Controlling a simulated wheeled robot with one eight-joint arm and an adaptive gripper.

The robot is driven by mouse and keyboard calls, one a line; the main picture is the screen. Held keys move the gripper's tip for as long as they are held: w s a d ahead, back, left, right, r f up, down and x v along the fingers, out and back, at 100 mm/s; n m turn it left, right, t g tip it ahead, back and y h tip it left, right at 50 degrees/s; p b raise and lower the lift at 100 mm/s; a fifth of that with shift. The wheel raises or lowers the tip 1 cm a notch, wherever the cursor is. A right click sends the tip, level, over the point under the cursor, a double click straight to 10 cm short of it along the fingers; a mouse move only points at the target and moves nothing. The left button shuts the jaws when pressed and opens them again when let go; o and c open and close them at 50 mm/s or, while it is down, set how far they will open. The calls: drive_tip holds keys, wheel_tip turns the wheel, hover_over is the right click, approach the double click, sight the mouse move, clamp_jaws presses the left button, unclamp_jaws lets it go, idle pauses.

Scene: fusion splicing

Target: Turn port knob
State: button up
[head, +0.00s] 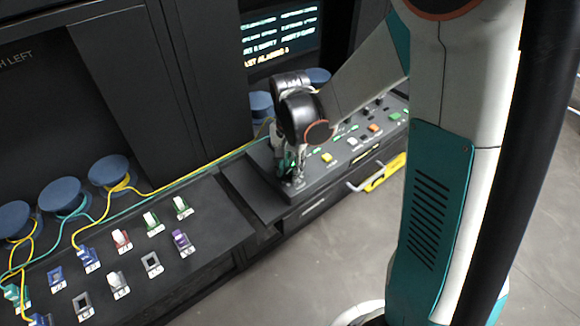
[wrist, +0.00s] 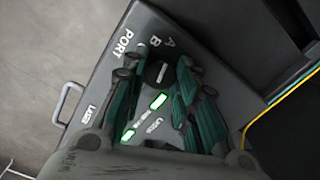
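The port knob (wrist: 158,74) is a round black knob with a pale mark across its top, on a dark panel beside the labels PORT, A and B in the wrist view. My gripper (wrist: 157,68) points down over the panel, its teal fingers on either side of the knob. It looks open, with gaps between the fingers and the knob. In the head view my gripper (head: 287,165) is at the near left end of the sloped console (head: 262,165) and hides the knob there.
Green-lit buttons (wrist: 158,101) sit close to the knob. The console also carries a yellow button (head: 327,157) and an orange one (head: 374,127). A patch panel (head: 200,245) with connectors and yellow and teal cables lies to the left. A drawer handle (wrist: 68,100) juts from the console front.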

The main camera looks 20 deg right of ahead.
sight(290, 171)
drive_tip(key=shift+n, duration=0.3)
drive_tip(key=shift+n+b, duration=0.3)
drive_tip(key=shift+n, duration=2.3)
drive_tip(key=o, duration=1.1)
drive_tip(key=shift+r, duration=0.15)
wheel_tip(290, 171, up, 12)
drive_tip(key=shift+f, duration=0.15)
